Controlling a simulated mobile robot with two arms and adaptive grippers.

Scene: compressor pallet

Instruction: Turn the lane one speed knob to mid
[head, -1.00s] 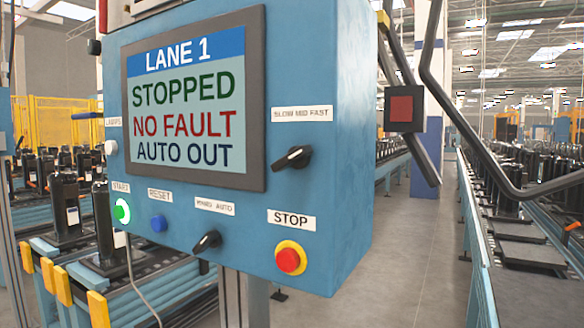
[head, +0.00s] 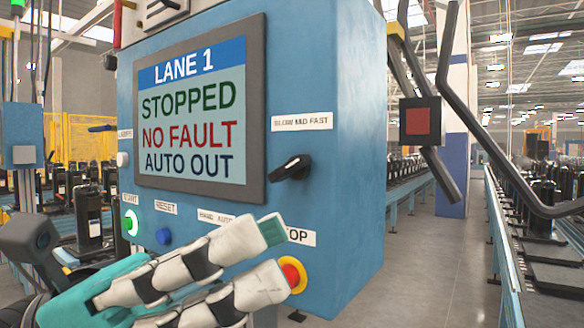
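My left gripper (head: 268,258) reaches in from the lower left, in front of the panel. Its two pale fingers with teal parts are apart, with nothing seen between them. The upper fingertip is below the knob and clear of it in the picture. My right gripper is not in view.
The screen (head: 192,113) reads LANE 1, STOPPED, NO FAULT, AUTO OUT. The red STOP button (head: 291,275) is partly behind my lower finger. The green START (head: 132,223) and blue RESET (head: 163,236) buttons show. My gripper hides the HAND AUTO knob. Free aisle floor (head: 430,265) lies right.

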